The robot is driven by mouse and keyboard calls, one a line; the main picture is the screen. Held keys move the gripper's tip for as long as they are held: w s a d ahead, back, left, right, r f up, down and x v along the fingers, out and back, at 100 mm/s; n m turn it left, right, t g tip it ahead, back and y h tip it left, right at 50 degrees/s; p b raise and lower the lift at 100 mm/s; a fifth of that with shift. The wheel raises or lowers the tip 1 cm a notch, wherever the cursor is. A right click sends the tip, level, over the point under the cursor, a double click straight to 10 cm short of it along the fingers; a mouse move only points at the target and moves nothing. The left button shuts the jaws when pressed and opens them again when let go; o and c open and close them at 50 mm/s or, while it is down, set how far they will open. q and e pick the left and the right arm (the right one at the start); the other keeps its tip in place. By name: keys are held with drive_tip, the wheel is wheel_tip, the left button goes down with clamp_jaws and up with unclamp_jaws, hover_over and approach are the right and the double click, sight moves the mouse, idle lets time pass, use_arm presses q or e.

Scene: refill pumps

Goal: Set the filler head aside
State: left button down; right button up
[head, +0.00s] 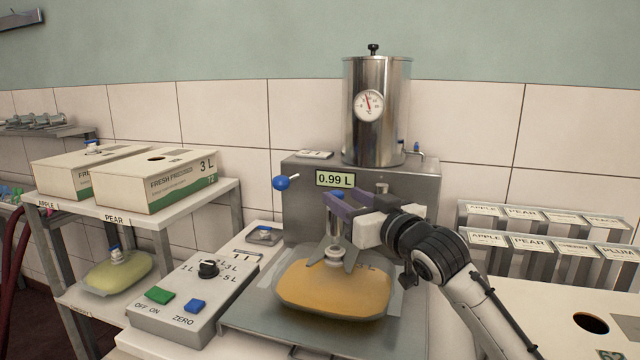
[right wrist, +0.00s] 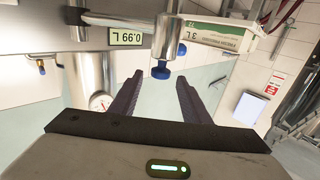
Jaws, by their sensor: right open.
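The filler head (head: 337,232) is a short metal cylinder standing upright over the spout of an amber-filled bag (head: 330,290). Whether it is seated on the spout or just above it, I cannot tell. My right gripper (head: 334,203) has dark purple fingers and is level with the head's upper end, partly hiding it. In the right wrist view the open fingers (right wrist: 158,82) are empty, with a metal cylinder with a blue end (right wrist: 161,72) just beyond and between their tips. My left gripper is not in view.
The filling machine (head: 300,215) with its 0.99 L display and steel tank (head: 378,115) stands behind. A control box (head: 195,300) is left of the bag. Cartons (head: 155,180) sit on a shelf at left; labelled racks (head: 540,245) and a white carton (head: 560,310) are at right.

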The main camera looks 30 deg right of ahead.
drive_tip(key=w+p, duration=0.1)
drive_tip(key=w, duration=0.7)
drive_tip(key=shift+d, duration=0.3)
drive_tip(key=c, duration=0.9)
clamp_jaws()
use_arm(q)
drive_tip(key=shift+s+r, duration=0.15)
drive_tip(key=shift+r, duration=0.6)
use_arm(e)
drive_tip(key=shift+f, duration=0.1)
